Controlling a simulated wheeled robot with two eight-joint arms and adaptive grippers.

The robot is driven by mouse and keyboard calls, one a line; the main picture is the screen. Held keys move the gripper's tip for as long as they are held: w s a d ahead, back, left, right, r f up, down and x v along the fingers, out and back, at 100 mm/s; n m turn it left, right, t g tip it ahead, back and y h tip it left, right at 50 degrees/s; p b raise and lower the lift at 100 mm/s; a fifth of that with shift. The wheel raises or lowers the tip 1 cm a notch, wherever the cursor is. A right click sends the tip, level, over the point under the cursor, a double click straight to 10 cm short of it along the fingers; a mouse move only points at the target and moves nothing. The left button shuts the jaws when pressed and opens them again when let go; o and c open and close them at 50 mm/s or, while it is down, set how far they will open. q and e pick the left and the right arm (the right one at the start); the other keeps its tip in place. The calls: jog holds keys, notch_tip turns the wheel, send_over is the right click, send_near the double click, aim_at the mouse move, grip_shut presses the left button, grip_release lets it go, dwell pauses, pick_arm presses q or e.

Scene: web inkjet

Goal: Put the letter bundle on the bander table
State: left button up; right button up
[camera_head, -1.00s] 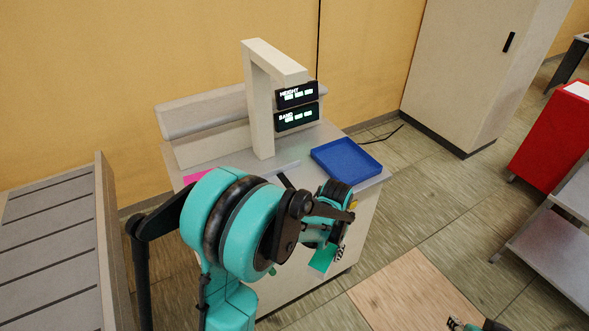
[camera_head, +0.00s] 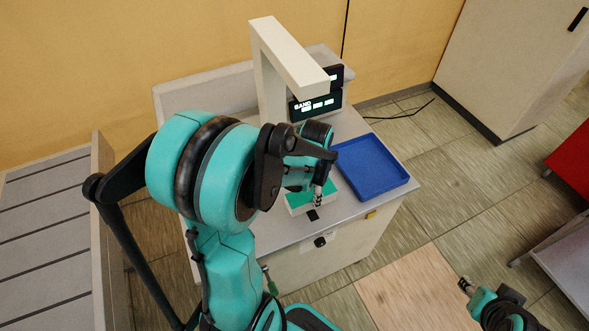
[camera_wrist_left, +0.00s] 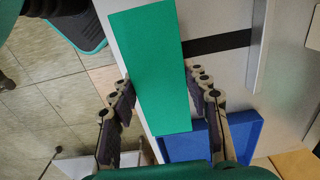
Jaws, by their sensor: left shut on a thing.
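The letter bundle (camera_head: 299,203) is a pale block with a green top. It is over the grey top of the bander table (camera_head: 268,232), left of the blue tray; I cannot tell if it touches the surface. My left gripper (camera_head: 317,193) is shut on it, and the gripper and wrist partly hide it. In the left wrist view the green face of the bundle (camera_wrist_left: 152,62) lies between the fingertips (camera_wrist_left: 163,92). My right gripper (camera_head: 466,286) is at the lower right, away from the table, too small to read.
The blue tray (camera_head: 371,166) sits on the table's right part. A cream arch (camera_head: 270,80) with a lit display (camera_head: 318,104) stands at the back. A black strip (camera_wrist_left: 225,42) marks the tabletop. A grey slatted surface (camera_head: 40,235) is at the left, a cabinet (camera_head: 510,60) at the right.

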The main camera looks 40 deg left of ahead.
pick_arm(q)
jog(key=w+a+f+b, duration=0.1)
jog(key=w+a, duration=0.1)
jog(key=a, duration=0.1)
jog(key=w+a+f+b, duration=0.1)
jog(key=w+a, duration=0.1)
jog(key=a, duration=0.2)
jog(key=w+a+f, duration=0.1)
jog(key=w+a, duration=0.1)
jog(key=a, duration=0.2)
jog(key=shift+a+f+b, duration=0.1)
jog(key=shift+b, duration=0.3)
jog(key=shift+f, duration=0.3)
jog(key=shift+s, duration=0.1)
jog(key=shift+f+b, duration=0.5)
